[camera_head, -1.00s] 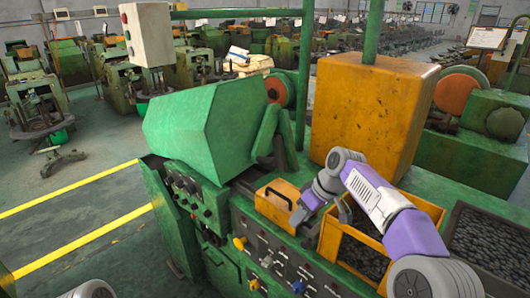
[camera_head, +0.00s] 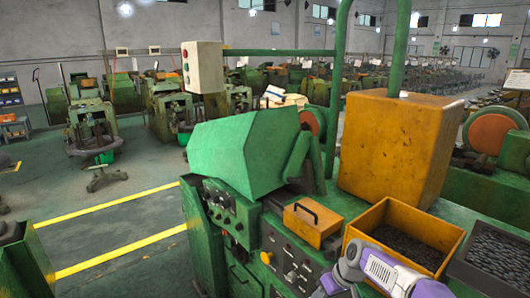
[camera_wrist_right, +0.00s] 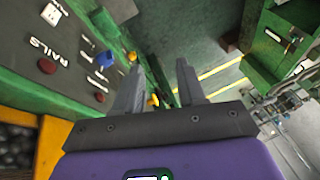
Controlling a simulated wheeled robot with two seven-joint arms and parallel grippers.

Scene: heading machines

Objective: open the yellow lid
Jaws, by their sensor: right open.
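The yellow lid (camera_head: 312,224) is an orange-yellow plate with a dark bar handle (camera_head: 300,213). It lies closed on top of the green machine, right of the big green hood. My right gripper (camera_wrist_right: 158,78) is open and empty, its two grey fingers apart in the right wrist view. In the head view my right gripper (camera_head: 328,287) is low at the bottom edge, below and in front of the lid, near the control panel, and partly cut off. The lid is not seen in the right wrist view. My left gripper is not in view.
A yellow bin (camera_head: 452,232) of dark parts stands right of the lid, partly behind my right arm. A large yellow box (camera_head: 395,150) rises behind. The green hood (camera_head: 240,155) is close on the left. The control panel (camera_head: 285,255) has knobs. Floor at left is open.

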